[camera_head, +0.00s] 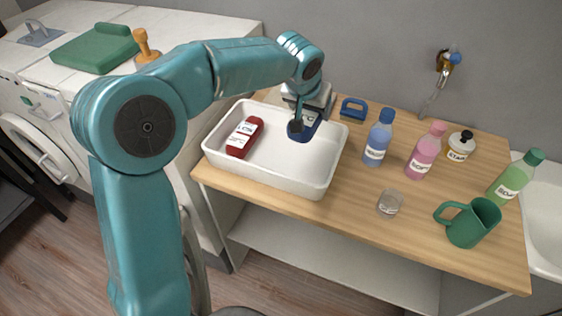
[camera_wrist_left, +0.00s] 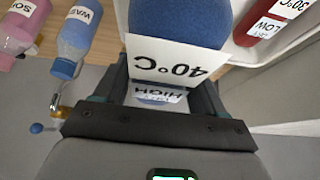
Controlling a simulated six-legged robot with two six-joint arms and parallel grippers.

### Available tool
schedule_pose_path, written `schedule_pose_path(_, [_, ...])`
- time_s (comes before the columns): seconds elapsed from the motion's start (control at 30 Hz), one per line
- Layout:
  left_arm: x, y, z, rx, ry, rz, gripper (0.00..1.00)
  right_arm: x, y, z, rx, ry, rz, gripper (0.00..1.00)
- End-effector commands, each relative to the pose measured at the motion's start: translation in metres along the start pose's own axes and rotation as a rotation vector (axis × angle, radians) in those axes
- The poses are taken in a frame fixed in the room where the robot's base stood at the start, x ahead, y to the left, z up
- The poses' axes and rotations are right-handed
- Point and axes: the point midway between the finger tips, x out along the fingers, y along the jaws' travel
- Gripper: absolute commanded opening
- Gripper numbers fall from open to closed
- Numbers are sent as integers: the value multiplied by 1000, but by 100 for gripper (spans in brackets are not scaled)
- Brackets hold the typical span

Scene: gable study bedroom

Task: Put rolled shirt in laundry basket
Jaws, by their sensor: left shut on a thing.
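My left gripper (camera_head: 310,98) is shut on a dark blue rolled shirt (camera_head: 300,132) with a white label. In the left wrist view the blue roll (camera_wrist_left: 180,18) shows between the fingers, its label reading 40°C and HIGH. The gripper holds it over the far right part of the white basket (camera_head: 262,178); I cannot tell whether it touches the basket floor. A red rolled shirt (camera_head: 244,138) with a white label lies inside the basket at the left. It also shows in the left wrist view (camera_wrist_left: 262,22). My right gripper is not in view.
The basket stands on a wooden counter (camera_head: 350,205). To its right are a blue bottle (camera_head: 378,138), a pink bottle (camera_head: 425,152), a small glass (camera_head: 390,203), a green mug (camera_head: 468,224), a white jar (camera_head: 459,150) and a green bottle (camera_head: 515,178). A blue-handled brush (camera_head: 353,108) lies behind.

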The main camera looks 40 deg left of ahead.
Motion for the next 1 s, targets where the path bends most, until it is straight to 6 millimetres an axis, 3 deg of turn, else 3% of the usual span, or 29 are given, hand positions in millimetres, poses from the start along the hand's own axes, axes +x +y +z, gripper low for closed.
schedule_pose_path(0.03, [9,-19,-5,-29,8,-14,35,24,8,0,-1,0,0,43])
schedule_pose_path(0.1, [3,-38,-16,-47,9,-24,35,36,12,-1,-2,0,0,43])
schedule_pose_path(0.27, [-13,-65,-27,-53,6,-29,35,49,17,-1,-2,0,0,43])
schedule_pose_path(0.37, [-11,-71,-25,-49,1,-29,35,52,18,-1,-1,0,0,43])
schedule_pose_path(0.8, [92,-71,32,-46,-3,-30,35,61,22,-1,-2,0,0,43])
schedule_pose_path(1.0, [117,-70,44,-47,1,-30,35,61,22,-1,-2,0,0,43])
